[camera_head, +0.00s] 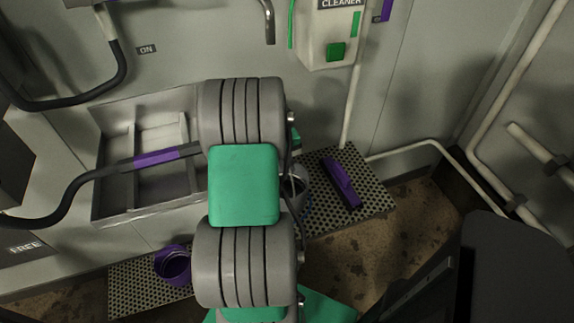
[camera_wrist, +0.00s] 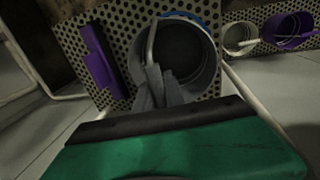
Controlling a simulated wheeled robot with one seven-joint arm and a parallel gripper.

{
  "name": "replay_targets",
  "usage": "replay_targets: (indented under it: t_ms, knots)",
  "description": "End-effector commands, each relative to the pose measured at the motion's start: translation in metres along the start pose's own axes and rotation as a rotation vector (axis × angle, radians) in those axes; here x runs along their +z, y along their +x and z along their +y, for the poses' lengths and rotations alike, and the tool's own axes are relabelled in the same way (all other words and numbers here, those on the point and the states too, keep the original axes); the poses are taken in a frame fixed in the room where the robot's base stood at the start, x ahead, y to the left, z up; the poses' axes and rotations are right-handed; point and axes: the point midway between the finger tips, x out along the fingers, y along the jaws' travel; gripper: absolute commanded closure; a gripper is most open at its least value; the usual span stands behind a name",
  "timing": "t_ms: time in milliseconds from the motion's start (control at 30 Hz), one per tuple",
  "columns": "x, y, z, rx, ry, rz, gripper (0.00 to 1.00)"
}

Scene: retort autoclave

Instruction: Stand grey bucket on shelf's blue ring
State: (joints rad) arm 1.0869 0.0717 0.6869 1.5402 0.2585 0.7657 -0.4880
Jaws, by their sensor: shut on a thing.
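The grey bucket (camera_wrist: 203,75) is at the perforated shelf, with its open top toward the wrist camera. In the head view a part of the bucket (camera_head: 300,190) shows to the right of my arm. My gripper (camera_wrist: 153,78) is shut on the bucket's handle, at the bucket's left side in the wrist view. A short arc of the blue ring (camera_wrist: 182,14) shows just past the bucket's far rim. The bucket hides the rest of the ring. I cannot tell whether the bucket's base touches the shelf or sits fully inside the ring.
The perforated shelf (camera_head: 375,201) runs along the wall. A purple bucket (camera_head: 173,266) stands farther left, with a pale round container (camera_wrist: 240,38) between. A white pipe (camera_head: 400,151) passes the shelf's right end.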

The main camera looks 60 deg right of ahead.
Motion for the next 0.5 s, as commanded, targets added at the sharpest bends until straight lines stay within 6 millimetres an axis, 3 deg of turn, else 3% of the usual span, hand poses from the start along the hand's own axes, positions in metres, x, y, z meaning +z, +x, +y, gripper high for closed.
replay_targets:
  t_ms: [33, 67, 300, 500]
  knots:
    - [0.0, 0.0027, -0.0005, 0.0, 0.0, 0.0, 1.0]
    - [0.0001, 0.0022, -0.0005, 0.0, 0.0, 0.0, 0.85]
    - [0.0002, 0.0017, -0.0004, 0.0, 0.0, -0.001, 0.65]
    - [0.0002, 0.0016, -0.0003, 0.0, 0.0, -0.001, 0.64]
